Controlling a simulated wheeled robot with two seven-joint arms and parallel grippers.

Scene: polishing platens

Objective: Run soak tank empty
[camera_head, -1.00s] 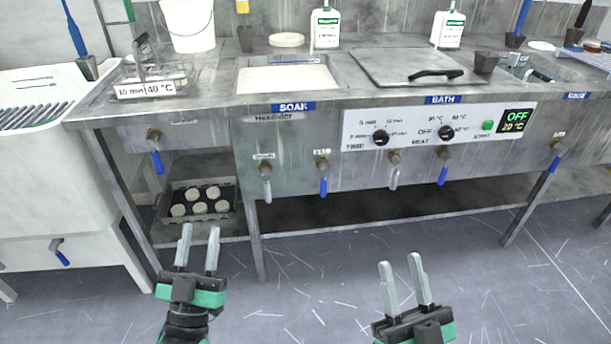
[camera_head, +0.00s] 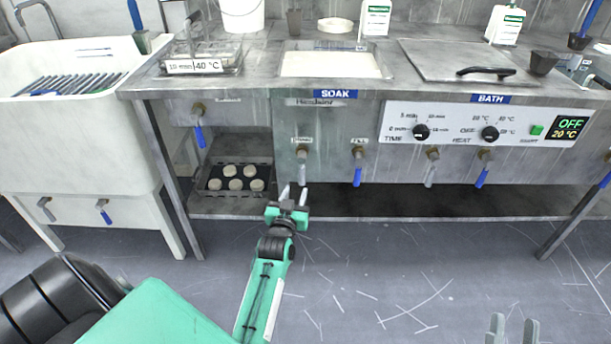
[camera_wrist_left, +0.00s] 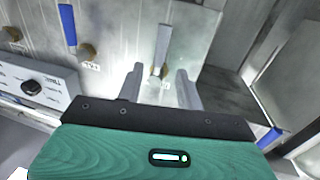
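The soak tank (camera_head: 330,65) is an open basin of whitish liquid in the steel bench, above the blue SOAK label (camera_head: 335,93). Below it is a brass valve with a grey handle (camera_head: 302,174) hanging down; its small label looks like "DRAIN". To its right is the fill valve with a blue handle (camera_head: 357,175). My left gripper (camera_head: 293,195) is open at the grey handle's lower end. In the left wrist view, the grey handle (camera_wrist_left: 163,44) shows between and beyond the open fingers; contact cannot be told. My right gripper (camera_head: 512,330) is open and empty at the bottom edge.
A lower shelf holds a tray of round pale pucks (camera_head: 235,190), left of the valves. The bath has a closed lid (camera_head: 465,62) and a panel reading OFF, 20 °C (camera_head: 570,128). A white sink (camera_head: 80,140) stands left. The floor in front is clear.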

